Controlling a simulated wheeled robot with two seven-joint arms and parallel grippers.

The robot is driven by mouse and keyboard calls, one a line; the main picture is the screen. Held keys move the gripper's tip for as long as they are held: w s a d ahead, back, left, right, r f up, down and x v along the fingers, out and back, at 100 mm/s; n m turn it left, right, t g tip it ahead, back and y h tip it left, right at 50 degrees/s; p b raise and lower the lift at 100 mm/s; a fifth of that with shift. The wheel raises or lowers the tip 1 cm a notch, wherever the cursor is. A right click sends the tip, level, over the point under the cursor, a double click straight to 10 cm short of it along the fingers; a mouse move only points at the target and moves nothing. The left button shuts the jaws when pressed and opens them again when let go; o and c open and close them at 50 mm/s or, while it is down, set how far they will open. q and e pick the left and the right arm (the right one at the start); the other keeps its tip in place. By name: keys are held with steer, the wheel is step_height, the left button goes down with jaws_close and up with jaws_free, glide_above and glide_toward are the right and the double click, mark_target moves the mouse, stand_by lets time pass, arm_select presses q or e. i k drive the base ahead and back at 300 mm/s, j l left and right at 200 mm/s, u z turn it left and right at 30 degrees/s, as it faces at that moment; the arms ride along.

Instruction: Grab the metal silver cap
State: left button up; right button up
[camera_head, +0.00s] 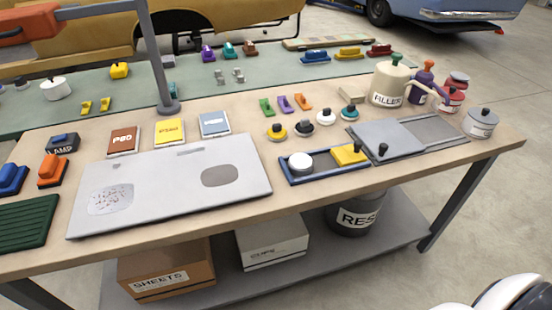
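A round, pale silver-white cap-like piece (300,161) sits in the left part of a shallow blue tray (328,174) near the table's front edge. A yellow block (349,154) lies in the same tray, to its right. A grey metal-looking can with a lid and dark knob (482,121) stands at the table's right end. I cannot tell for certain which of these is the metal silver cap. Neither of my grippers shows in this view.
A pale panel (150,205) with a dull patch lies left of the tray. A grey sliding plate (390,142), several knobbed discs and a cream filler can (388,85) are behind and right. A lamp post (157,70) rises at the back. Boxes (272,242) sit on the lower shelf.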

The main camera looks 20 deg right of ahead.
mark_target(300, 164)
steer(key=l+u, duration=0.25)
steer(key=l, duration=0.4)
steer(key=l+u, duration=0.25)
steer(key=l, duration=0.4)
steer(key=k+l+u, duration=0.25)
steer(key=l, duration=0.4)
steer(key=i, duration=0.05)
